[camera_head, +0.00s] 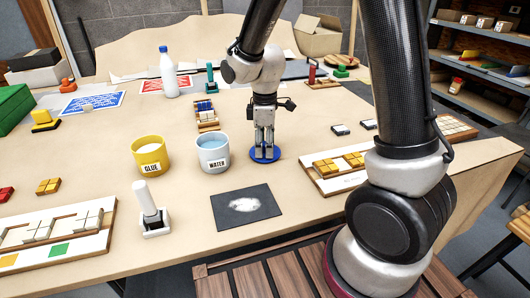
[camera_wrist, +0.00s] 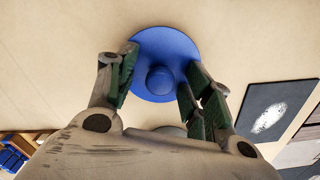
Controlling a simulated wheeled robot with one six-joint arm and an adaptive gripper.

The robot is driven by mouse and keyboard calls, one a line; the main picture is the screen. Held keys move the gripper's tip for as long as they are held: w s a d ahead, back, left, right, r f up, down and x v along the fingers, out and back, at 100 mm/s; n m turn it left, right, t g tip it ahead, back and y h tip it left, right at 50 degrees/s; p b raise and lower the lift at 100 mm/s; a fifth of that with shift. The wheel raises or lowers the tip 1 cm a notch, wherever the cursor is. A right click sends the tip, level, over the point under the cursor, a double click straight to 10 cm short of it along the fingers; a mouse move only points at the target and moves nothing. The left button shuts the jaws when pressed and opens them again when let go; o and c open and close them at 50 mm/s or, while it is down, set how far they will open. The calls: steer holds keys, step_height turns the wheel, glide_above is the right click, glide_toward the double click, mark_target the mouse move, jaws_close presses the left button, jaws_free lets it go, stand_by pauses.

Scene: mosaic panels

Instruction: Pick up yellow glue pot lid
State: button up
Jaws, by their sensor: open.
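The yellow glue pot (camera_head: 151,157) stands uncovered on the table, with white glue inside. I cannot make out a yellow lid in either view. My gripper (camera_head: 264,149) points down over a round blue lid (camera_head: 256,157) lying on the table, right of the water pot (camera_head: 213,154). In the wrist view, the blue lid (camera_wrist: 180,42) has a round knob in its middle. My gripper (camera_wrist: 160,68) is open, its fingers on either side of the knob, apart from it.
A dark panel with a white patch (camera_head: 246,206) lies in front of the blue lid. A white-handled tool in a stand (camera_head: 151,215) is at front left. A tray with yellow tiles (camera_head: 338,171) lies to the right, and a rack (camera_head: 206,116) behind.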

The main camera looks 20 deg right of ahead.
steer(key=c, duration=1)
